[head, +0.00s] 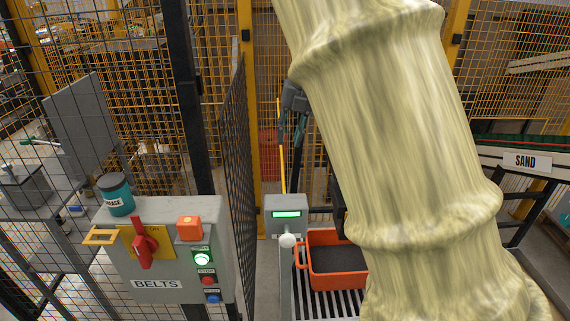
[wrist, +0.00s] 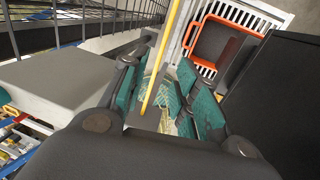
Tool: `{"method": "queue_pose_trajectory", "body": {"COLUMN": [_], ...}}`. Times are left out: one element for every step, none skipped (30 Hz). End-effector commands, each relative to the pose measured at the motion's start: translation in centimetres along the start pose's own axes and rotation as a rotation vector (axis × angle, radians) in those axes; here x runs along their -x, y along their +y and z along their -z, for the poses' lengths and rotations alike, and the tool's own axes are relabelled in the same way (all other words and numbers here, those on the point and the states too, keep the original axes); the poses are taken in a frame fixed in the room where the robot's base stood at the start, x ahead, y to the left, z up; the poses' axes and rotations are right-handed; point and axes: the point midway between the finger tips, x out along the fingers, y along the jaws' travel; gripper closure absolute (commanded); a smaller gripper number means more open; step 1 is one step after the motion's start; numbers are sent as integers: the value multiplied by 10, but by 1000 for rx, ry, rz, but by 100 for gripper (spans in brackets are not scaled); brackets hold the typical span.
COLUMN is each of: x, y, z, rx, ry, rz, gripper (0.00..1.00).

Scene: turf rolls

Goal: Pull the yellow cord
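The yellow cord (head: 282,165) hangs as a thin, nearly vertical line above a grey box with a lit green display (head: 286,214). My gripper (head: 291,132) is at the upper part of the cord, fingers pointing down, partly hidden by my pale arm. In the wrist view the yellow cord (wrist: 160,65) runs between the teal-padded fingers of my gripper (wrist: 160,88). The fingers stand apart, with gaps beside the cord. Whether any pad touches it I cannot tell.
An orange bin (head: 336,282) with dark contents sits on rollers below. A grey BELTS control box (head: 165,250) with a red switch stands at front left. Dark mesh fence (head: 238,150) stands close left of the cord. A SAND sign (head: 526,162) is at right.

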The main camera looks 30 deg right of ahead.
Motion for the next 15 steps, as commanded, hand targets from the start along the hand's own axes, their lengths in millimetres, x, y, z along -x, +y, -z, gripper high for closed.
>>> {"method": "queue_pose_trajectory", "body": {"x": [-5,-10,-16,-21,-26,-32,-37,-42,-49,-54,-58,-64,-68,-72,-77], "y": [-1,-2,-2,-2,-2,-2,-1,-1,-2,-1,-1,-1,-1,-1,0], "z": [1,1,2,1,1,1,2,2,2,2,2,2,2,2,2], "rx": [-2,-3,-3,-3,-3,-2,-2,-1,-2,-1,-1,-1,-1,-1,0], "ry": [3,5,5,5,5,4,5,5,6,5,6,5,5,5,5], "rz": [-1,-1,-1,-2,-2,-2,-2,-2,-2,-2,-2,-3,-3,-3,-2], "gripper": [70,70,70,70,70,70,70,70,70,70,70,70,70,70,70]}}
